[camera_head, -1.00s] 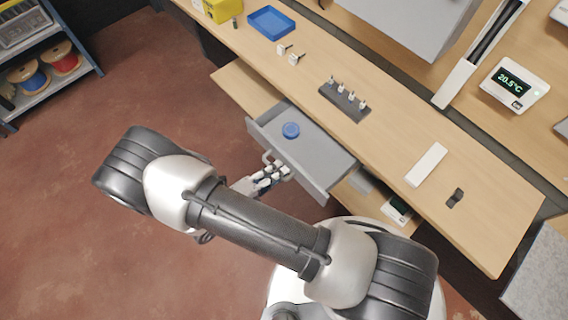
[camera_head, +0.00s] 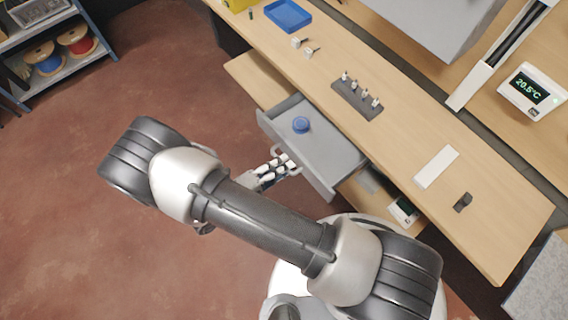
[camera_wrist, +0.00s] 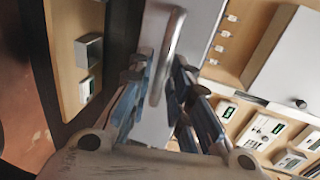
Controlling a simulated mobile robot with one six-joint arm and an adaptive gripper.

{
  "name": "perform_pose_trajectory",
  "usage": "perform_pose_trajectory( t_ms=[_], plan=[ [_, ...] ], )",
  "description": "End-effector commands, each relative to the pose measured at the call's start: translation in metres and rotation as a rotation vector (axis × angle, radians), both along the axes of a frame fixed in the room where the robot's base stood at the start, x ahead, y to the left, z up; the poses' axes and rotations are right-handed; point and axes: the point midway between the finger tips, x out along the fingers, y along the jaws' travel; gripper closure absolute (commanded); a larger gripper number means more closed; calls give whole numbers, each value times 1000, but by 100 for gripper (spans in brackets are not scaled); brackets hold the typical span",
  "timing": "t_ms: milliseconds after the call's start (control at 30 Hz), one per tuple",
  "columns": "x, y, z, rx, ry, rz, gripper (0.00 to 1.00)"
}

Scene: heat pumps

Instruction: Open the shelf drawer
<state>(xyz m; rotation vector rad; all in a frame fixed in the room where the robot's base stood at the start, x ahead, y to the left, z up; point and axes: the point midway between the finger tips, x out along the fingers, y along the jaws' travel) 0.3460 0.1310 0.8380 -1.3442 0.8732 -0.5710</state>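The grey shelf drawer (camera_head: 328,141) is pulled out from under the workbench in the head view, with its inside visible. My gripper (camera_head: 279,167) is at the drawer front, by the handle. In the wrist view my gripper (camera_wrist: 161,68) has its fingers apart, one on each side of the handle bar, with slight gaps visible. Whether a finger touches the bar is hard to tell.
The wooden workbench (camera_head: 408,137) carries a blue tray (camera_head: 288,15), a dark block with several pegs (camera_head: 357,98) and a white plate (camera_head: 436,167). A lower shelf (camera_head: 258,78) lies beside the drawer. A spool rack (camera_head: 62,55) stands far left. The red floor left of the drawer is clear.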

Motion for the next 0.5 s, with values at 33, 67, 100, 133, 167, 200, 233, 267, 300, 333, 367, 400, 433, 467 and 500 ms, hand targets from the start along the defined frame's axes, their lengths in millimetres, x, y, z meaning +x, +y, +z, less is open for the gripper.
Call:
perform_pose_trajectory(
  t_ms=[33,67,100,133,167,200,233,267,300,333,367,400,433,467,500],
  plan=[
    [-4,8,2,4,-2,3,82],
    [-8,12,3,4,-1,5,82],
    [-13,19,4,3,0,5,82],
    [-16,24,6,3,-2,6,82],
    [-20,30,7,4,-2,5,82],
    [-26,37,9,4,-1,5,82],
    [-29,42,11,4,-1,5,82],
    [-33,47,12,5,-2,5,82],
    [-38,54,14,4,-1,4,82],
    [-41,58,15,3,-1,4,82],
    [-44,62,16,4,-2,4,82],
    [-49,68,17,4,0,3,82],
    [-51,71,18,3,0,4,82],
    [-53,74,19,2,-1,3,82],
    [-56,78,20,2,-1,2,82]
  ],
)
